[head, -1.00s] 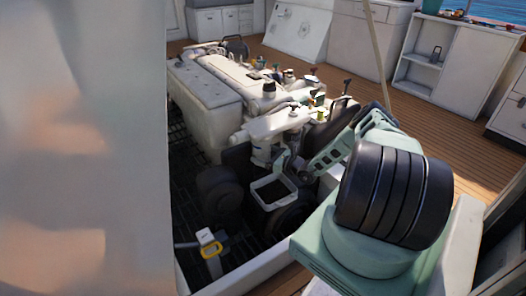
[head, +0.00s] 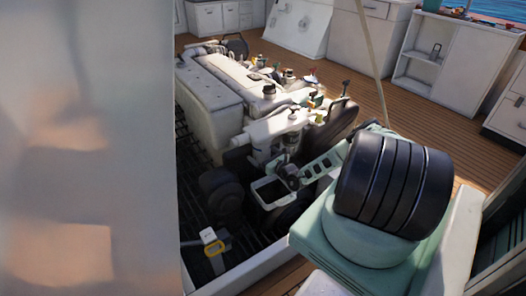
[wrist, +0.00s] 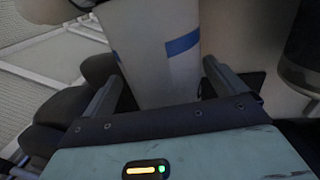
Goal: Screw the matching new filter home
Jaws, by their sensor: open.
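In the wrist view a white cylinder with blue marks (wrist: 150,55), which looks like the filter, stands between the two fingers of my gripper (wrist: 162,75). The fingers are apart, one on each side of it. I cannot tell whether either finger touches it. Its far end runs out of the top of the view, so its seat on the engine is hidden. In the head view the white engine (head: 212,98) sits in the open hatch. My arm reaches to its near end, and the fingers cannot be made out there.
A square open-topped container (head: 270,192) is below the engine's near end. Dark round parts (head: 222,188) crowd the hatch to its left. A pale panel (head: 85,150) blocks the left of the head view.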

